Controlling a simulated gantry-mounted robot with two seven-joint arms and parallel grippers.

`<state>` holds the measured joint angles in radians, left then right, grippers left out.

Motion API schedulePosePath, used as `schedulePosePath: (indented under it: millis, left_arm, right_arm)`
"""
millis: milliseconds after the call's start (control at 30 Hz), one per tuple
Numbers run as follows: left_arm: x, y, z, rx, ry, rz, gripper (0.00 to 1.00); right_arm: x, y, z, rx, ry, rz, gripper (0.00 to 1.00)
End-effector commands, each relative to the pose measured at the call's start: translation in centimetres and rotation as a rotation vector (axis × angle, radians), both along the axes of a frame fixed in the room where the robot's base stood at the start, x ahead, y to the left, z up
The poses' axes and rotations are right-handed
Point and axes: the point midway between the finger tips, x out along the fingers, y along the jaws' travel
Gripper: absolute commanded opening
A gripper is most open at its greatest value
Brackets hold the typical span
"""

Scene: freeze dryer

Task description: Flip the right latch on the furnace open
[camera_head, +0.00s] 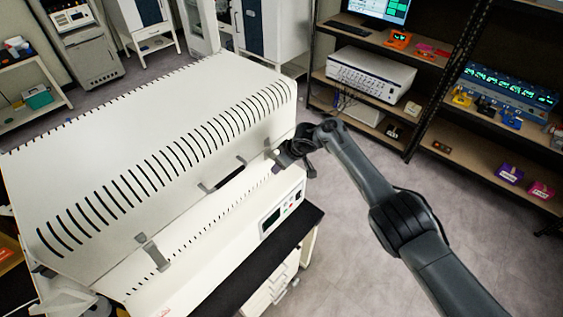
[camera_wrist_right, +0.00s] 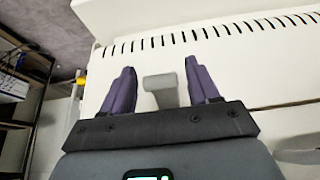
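The furnace (camera_head: 150,140) is a large white box with dark vent slots, its lid down over the lower body. The right latch (camera_head: 271,153) is a small grey tab at the right end of its front. In the right wrist view the latch (camera_wrist_right: 162,90) stands between the two purple fingers of my right gripper (camera_wrist_right: 160,88), with a gap on each side. That gripper (camera_head: 284,156) is open; in the head view it is at the furnace's right front corner, partly hidden by its own wrist. My left gripper is not in view.
A grey handle (camera_head: 222,176) is at the middle of the furnace front, and a left latch (camera_head: 152,252) is further left. A control panel (camera_head: 282,211) is below the right latch. Shelves with instruments (camera_head: 370,78) stand behind on the right. Open floor lies between.

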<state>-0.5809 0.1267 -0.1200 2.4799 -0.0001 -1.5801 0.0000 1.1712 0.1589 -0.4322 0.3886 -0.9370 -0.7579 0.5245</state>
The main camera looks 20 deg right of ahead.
Motion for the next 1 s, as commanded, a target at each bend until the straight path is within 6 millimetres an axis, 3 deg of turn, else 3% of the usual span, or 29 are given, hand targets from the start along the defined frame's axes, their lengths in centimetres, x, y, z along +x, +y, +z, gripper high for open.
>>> schedulePosePath:
  millis: [467, 1000]
  left_arm:
    - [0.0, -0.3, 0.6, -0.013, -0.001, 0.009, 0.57]
    - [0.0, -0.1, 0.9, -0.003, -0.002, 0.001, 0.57]
  right_arm:
    - [-0.2, -0.1, 1.7, 0.006, -0.010, 0.002, 0.60]
    - [-3.4, -2.0, 8.6, 0.002, -0.008, 0.001, 0.60]
